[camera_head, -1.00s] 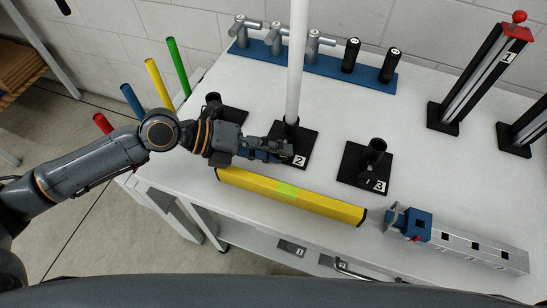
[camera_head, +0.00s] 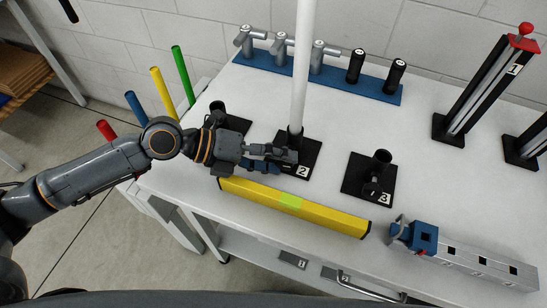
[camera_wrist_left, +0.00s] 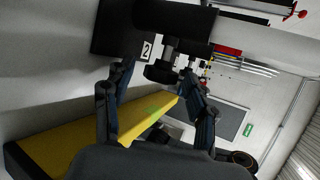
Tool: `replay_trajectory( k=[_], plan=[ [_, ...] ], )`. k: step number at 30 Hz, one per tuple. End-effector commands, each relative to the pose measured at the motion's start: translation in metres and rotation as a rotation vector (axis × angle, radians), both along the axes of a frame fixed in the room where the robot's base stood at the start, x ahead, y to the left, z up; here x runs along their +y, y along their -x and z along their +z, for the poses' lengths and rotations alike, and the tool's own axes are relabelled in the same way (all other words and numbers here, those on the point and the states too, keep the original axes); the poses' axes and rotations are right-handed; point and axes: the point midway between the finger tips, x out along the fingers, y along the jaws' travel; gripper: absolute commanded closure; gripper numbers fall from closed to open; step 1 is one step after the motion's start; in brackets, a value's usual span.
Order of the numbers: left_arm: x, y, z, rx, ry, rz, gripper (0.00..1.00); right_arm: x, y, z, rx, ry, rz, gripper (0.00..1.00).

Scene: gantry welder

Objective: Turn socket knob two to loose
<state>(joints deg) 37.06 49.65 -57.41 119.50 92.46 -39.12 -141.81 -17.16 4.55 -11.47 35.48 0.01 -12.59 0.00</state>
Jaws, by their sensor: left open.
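Socket two (camera_head: 311,157) is a black square base with a "2" label and an upright tube. A tall white pole (camera_head: 302,70) stands in it. My left gripper (camera_head: 283,158) is at the socket's near left side, its fingers pointing at it. In the left wrist view the gripper (camera_wrist_left: 157,72) is open, with one finger on each side of the dark knob (camera_wrist_left: 160,73) of socket two. I cannot tell whether the fingers touch the knob. In the head view the fingers mostly hide this knob. My right gripper is not in view.
A yellow bar (camera_head: 325,214) lies just in front of socket two. Socket three (camera_head: 360,170) stands to the right, empty, and socket one (camera_head: 235,122) is partly behind my arm. A blue rack (camera_head: 330,78) with handles is behind. A blue-ended silver beam (camera_head: 480,265) lies at right.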

Motion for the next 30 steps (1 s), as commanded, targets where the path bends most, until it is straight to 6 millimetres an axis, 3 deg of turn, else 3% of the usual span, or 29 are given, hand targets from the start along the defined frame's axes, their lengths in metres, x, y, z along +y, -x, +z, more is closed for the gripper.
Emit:
replay_trajectory(
  k=[5,18,24,30],
  plan=[
    [0.012,0.001,0.005,-0.001,-0.002,0.002,0.43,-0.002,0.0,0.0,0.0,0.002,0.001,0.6],
    [0.09,0.012,0.043,0.001,-0.004,0.002,0.43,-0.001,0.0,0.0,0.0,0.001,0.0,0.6],
    [0.105,0.014,0.051,0.002,-0.001,0.001,0.43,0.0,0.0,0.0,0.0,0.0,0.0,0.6],
    [0.108,0.014,0.053,0.0,0.0,0.0,0.43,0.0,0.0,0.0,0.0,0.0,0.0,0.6]
  ],
)
